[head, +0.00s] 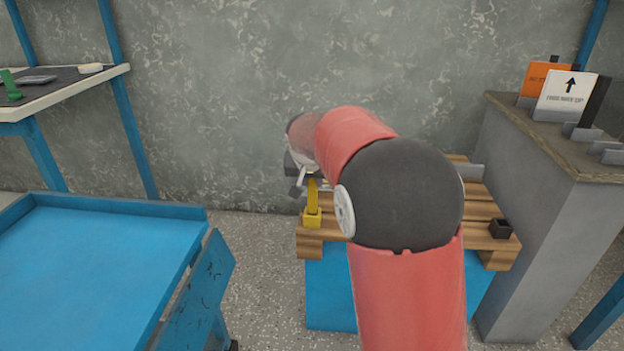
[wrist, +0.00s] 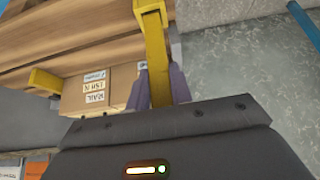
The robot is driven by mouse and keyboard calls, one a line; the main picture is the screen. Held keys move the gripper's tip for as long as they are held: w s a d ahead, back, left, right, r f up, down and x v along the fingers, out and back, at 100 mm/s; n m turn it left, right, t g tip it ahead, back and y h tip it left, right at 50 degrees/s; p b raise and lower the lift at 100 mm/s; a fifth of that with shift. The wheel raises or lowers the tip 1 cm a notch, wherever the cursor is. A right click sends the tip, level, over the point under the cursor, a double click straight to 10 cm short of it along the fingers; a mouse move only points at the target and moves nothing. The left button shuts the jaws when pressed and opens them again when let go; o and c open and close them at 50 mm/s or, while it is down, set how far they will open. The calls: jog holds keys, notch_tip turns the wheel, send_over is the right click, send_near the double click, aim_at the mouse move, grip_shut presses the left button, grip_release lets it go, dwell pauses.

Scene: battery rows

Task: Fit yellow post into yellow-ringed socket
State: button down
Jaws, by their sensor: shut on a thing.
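The yellow post (head: 313,195) stands about upright below my gripper (head: 299,178) in the head view. Its lower end meets a yellow block (head: 312,219), which looks like the yellow-ringed socket, at the left front corner of the wooden slatted top. I cannot tell how deep the post sits in it. In the wrist view the post (wrist: 156,55) runs between the two purple fingers of my gripper (wrist: 158,88), which is shut on it. It reaches a wider yellow part (wrist: 150,5) at the top edge. My arm hides much of the slatted top.
A dark square socket (head: 500,228) sits on the right of the slatted top (head: 482,208). A labelled cardboard box (wrist: 98,88) and another yellow piece (wrist: 45,80) show in the wrist view. A blue table (head: 90,265) stands left; a grey cabinet (head: 540,230) stands right.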

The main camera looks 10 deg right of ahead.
aim_at(312, 192)
jog(key=shift+f+b, duration=1.6)
jog(key=shift+f, duration=0.45)
jog(key=c, duration=1.2)
grip_release()
jog(key=shift+o, duration=0.2)
jog(key=v, duration=0.7)
jog(key=shift+p, duration=0.3)
jog(key=shift+s+r, duration=0.25)
jog(key=shift+r, duration=0.1)
